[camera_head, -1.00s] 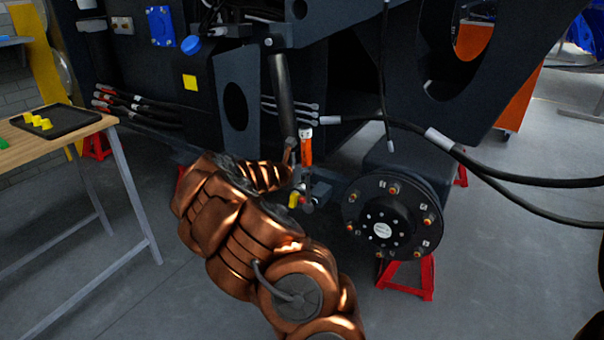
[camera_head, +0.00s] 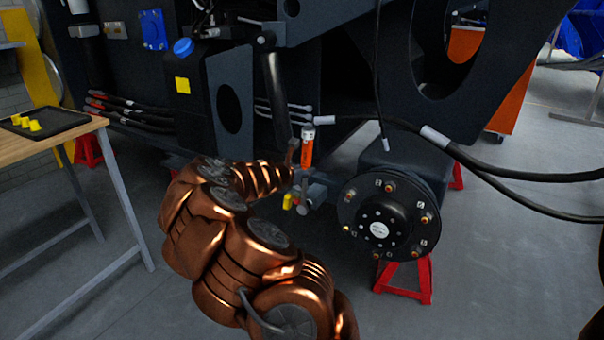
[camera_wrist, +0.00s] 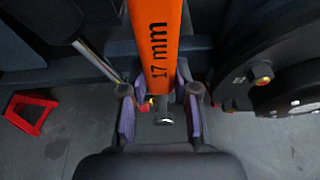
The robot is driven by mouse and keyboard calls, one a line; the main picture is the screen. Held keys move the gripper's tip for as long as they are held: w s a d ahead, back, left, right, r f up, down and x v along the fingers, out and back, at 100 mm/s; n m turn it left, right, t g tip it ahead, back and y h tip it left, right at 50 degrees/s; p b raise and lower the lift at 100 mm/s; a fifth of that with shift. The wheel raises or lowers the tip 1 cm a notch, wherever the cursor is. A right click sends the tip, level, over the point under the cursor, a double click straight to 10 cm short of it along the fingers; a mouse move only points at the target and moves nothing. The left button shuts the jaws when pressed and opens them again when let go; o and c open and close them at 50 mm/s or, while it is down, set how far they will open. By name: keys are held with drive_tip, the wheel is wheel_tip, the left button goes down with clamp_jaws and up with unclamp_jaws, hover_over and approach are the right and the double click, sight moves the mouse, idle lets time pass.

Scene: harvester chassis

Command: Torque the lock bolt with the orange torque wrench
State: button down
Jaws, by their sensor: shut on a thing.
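The orange torque wrench (camera_head: 307,150) stands roughly upright in the head view, in front of the dark chassis and left of the wheel hub. In the wrist view the wrench (camera_wrist: 160,45) fills the top middle and bears the marking "17 mm". My gripper (camera_wrist: 160,100) is shut on the wrench, one finger on either side of it; in the head view my gripper (camera_head: 298,178) is small and partly merged with the arm. A small yellow part (camera_head: 288,201) shows just below it. I cannot make out the lock bolt or whether the wrench touches it.
The black wheel hub (camera_head: 390,217) with several copper-coloured studs is close on the right, above a red stand (camera_head: 404,280). A wooden table (camera_head: 50,140) with a black tray (camera_head: 62,122) is at left. Black hoses (camera_head: 500,170) cross at right. The floor between is clear.

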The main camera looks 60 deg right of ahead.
drive_tip(key=s+m+b, duration=0.1)
drive_tip(key=s+b, duration=0.1)
drive_tip(key=b, duration=0.2)
drive_tip(key=shift+s+d+f, duration=0.1)
drive_tip(key=shift+s+f, duration=0.05)
idle(0.4)
drive_tip(key=shift+t, duration=0.4)
drive_tip(key=s+b, duration=0.1)
drive_tip(key=b, duration=0.2)
drive_tip(key=s+f+m+b, duration=0.1)
drive_tip(key=s+b, duration=0.1)
drive_tip(key=b, duration=0.1)
drive_tip(key=shift+m+t, duration=0.3)
drive_tip(key=shift+t, duration=0.1)
drive_tip(key=shift+r, duration=0.1)
